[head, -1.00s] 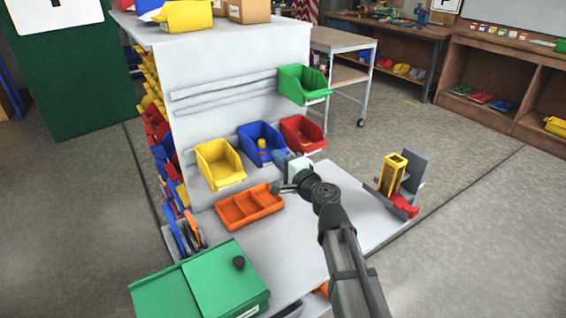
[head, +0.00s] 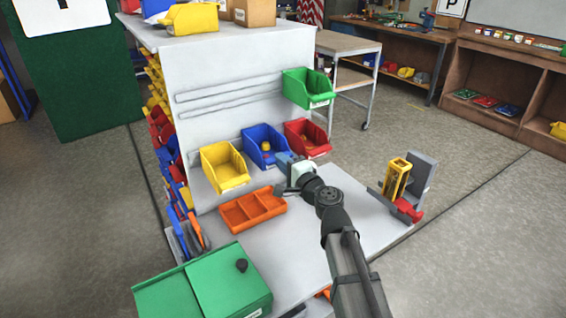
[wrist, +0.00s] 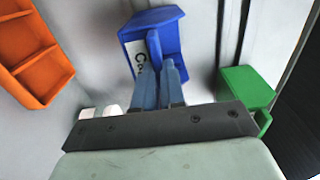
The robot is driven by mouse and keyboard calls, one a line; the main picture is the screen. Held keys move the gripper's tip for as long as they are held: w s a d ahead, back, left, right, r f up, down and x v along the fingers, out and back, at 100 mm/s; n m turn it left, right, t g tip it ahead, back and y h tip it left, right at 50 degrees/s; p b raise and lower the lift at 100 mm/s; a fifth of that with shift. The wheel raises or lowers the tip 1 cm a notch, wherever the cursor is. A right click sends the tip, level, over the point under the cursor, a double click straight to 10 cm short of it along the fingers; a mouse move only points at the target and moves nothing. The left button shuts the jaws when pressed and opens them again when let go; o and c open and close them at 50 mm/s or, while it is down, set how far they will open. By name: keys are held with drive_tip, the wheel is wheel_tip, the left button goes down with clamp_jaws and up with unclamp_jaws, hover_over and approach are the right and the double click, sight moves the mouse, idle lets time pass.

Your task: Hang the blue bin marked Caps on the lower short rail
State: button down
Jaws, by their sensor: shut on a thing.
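The blue bin (head: 262,140) is in the gap between a yellow bin and a red bin, low on the pale panel (head: 200,125). A small yellow thing lies inside it. The wrist view shows the blue bin (wrist: 165,40) with a label starting "Ca", the rest covered by my fingers. My gripper (head: 284,160) is shut on the bin's front edge, and its blue fingers also show in the wrist view (wrist: 158,72). A lower rail (head: 196,156) shows beside the yellow bin. I cannot tell whether the blue bin's back touches the rail.
The yellow bin (head: 224,170) is close on the left, the red bin (head: 305,140) close on the right. A green bin (head: 307,88) hangs higher at right. An orange tray (head: 252,210), a green box (head: 200,285) and a yellow-and-grey stand (head: 398,182) are on the bench.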

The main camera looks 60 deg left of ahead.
drive_tip(key=shift+f, duration=0.9)
idle(0.3)
drive_tip(key=c, duration=1.1)
unclamp_jaws()
drive_tip(key=shift+c, duration=0.2)
drive_tip(key=d, duration=1.3)
drive_tip(key=shift+d, duration=0.4)
